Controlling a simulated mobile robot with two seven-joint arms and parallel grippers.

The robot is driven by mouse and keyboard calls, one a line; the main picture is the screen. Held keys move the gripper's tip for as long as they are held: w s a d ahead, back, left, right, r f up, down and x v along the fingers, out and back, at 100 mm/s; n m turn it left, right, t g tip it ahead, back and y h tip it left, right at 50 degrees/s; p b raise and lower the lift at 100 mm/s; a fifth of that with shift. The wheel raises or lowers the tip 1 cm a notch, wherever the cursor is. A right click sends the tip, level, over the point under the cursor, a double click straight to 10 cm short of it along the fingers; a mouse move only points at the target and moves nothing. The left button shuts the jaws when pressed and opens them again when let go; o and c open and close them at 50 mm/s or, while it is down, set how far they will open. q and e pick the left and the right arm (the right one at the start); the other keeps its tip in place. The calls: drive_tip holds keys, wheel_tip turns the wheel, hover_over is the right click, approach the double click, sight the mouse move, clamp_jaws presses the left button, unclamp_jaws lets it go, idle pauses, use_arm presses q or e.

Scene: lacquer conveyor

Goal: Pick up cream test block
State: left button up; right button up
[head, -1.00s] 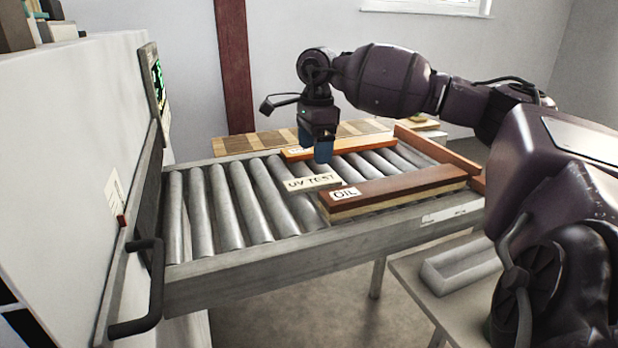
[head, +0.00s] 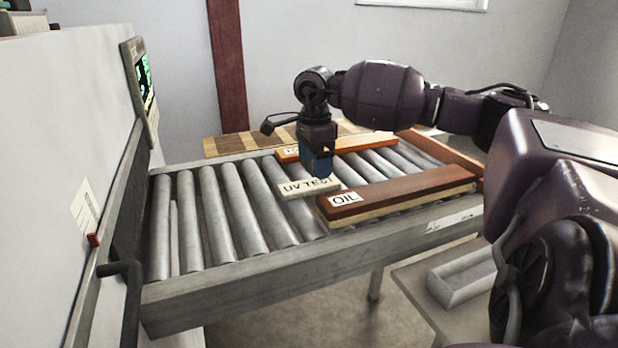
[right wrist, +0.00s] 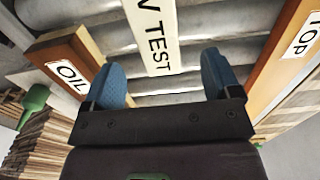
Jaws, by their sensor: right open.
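The cream test block (head: 297,189), lettered "UV TEST", lies flat on the rollers between two reddish-brown boards. My right gripper (head: 317,170) is directly above its far right part, with blue fingertips close to it. In the right wrist view the cream block (right wrist: 154,35) runs up between the two blue fingers (right wrist: 167,80), with a gap on each side. The right gripper is open and empty. From the head view I cannot tell the exact height of the fingertips above the block. My left gripper is out of view.
The board labelled "OIL" (head: 410,190) lies close on the near side, and another labelled board (head: 350,144) on the far side. Bare rollers (head: 215,215) are at left. A machine with a green screen (head: 145,77) stands at the left end. A grey tray (head: 464,278) sits at lower right.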

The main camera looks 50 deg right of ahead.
sight(318, 182)
drive_tip(key=f, duration=0.4)
drive_tip(key=shift+s+d+f, duration=0.1)
drive_tip(key=shift+s+d, duration=0.2)
drive_tip(key=shift+s, duration=0.1)
drive_tip(key=shift+w+f, duration=0.1)
drive_tip(key=shift+f, duration=0.25)
drive_tip(key=c, duration=1.1)
drive_tip(key=shift+r, duration=0.15)
